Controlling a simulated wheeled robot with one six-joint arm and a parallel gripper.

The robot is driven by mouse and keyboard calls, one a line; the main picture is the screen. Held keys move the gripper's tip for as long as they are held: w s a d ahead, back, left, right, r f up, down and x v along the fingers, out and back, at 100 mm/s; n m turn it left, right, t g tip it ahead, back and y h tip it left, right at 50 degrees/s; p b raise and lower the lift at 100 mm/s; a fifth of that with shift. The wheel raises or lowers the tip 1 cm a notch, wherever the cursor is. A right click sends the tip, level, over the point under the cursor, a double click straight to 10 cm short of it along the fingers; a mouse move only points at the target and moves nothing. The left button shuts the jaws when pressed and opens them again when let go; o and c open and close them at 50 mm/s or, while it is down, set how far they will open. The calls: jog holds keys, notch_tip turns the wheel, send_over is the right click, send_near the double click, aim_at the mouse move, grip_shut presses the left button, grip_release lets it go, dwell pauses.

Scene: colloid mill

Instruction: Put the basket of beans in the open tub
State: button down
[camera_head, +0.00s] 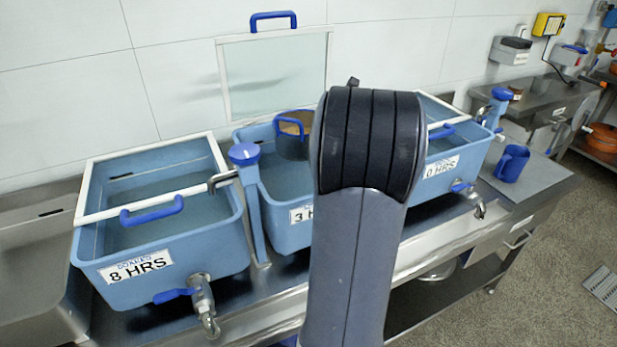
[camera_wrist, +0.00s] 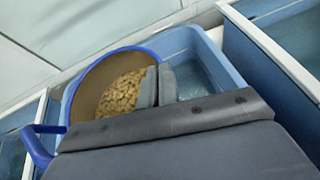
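The basket of beans (camera_wrist: 122,95) is round, with a blue rim, brown inside and a blue side handle, and holds tan beans. In the head view the basket (camera_head: 291,148) is at the middle tub, partly behind my arm. My gripper (camera_wrist: 157,85) has its grey fingers close together across the basket's rim, one inside and one outside.
A lidded tub marked 8 HRS (camera_head: 165,265) stands left and another blue tub (camera_head: 455,160) right. Taps project from their fronts. A blue post (camera_head: 250,205) stands between the left and middle tubs. A blue mug (camera_head: 511,163) sits on the counter at right.

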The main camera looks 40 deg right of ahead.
notch_tip(320, 180, down, 9)
jog(key=b, duration=0.3)
jog(key=shift+r+b, duration=0.1)
jog(key=shift+b, duration=0.3)
jog(key=shift+f+b, duration=0.65)
jog(key=shift+f, duration=0.05)
jog(key=c, duration=1.7)
grip_release()
jog(key=shift+r+p, duration=0.55)
jog(key=p+v, duration=0.1)
jog(key=v, duration=1.1)
jog(key=shift+s, duration=0.1)
